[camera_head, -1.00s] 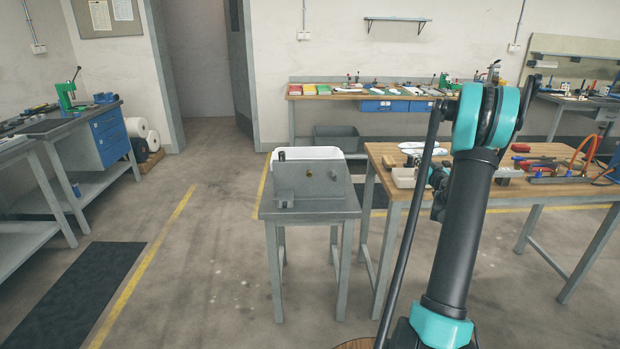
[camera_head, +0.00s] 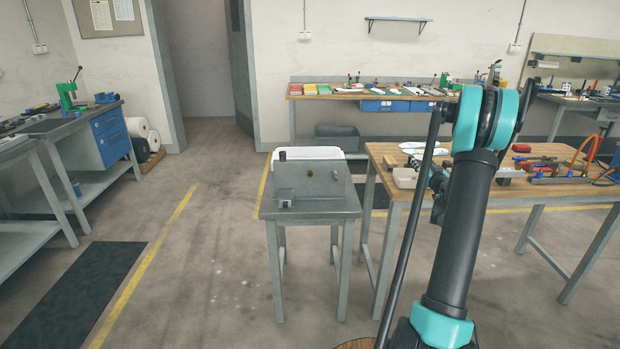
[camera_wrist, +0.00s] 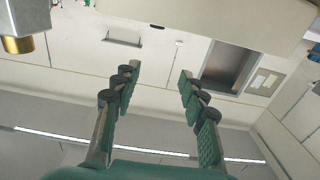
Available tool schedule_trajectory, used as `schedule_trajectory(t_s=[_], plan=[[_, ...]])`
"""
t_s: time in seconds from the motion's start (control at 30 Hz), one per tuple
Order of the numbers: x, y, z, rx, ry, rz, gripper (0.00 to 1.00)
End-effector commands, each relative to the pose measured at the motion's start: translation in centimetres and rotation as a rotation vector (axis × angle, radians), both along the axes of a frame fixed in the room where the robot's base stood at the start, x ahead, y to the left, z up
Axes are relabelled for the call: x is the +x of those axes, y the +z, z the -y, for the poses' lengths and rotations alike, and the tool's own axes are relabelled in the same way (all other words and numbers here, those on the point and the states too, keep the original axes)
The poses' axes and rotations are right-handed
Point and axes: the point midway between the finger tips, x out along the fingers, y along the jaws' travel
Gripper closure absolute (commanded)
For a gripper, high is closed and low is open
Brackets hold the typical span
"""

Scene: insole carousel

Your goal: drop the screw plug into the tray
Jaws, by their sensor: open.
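My gripper (camera_wrist: 160,73) is open, with nothing between its fingers in the wrist view. In the head view the arm hides where it ends. A small brass-coloured fitting (camera_head: 309,173) sits on the sloped face of the grey fixture (camera_head: 290,187); I cannot tell if it is the screw plug. I make out no other plug for certain. A white tray-like container (camera_head: 310,153) shows behind the top of this fixture. A small pale tray (camera_head: 404,179) stands at the left edge of the wooden table. I cannot see into either one.
The fixture stands on a grey metal stand (camera_head: 310,213). The wooden table (camera_head: 480,189) to its right holds tools and an orange hose (camera_head: 583,150). Floor left of the stand is clear.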

Motion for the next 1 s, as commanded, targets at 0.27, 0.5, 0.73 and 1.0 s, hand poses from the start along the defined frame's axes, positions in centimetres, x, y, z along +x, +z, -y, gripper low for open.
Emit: schedule_trajectory(t_s=[0.27, 0.5, 0.73, 1.0], plan=[[-3.9, 0.0, 0.2, 0.0, -0.002, 0.0, 0.57], [-8.7, 0.0, 0.4, 0.0, -0.003, 0.0, 0.57], [-11.4, 0.0, 0.5, 0.0, -0.001, 0.0, 0.57], [-11.9, 0.0, 0.4, 0.0, 0.0, 0.0, 0.57]])
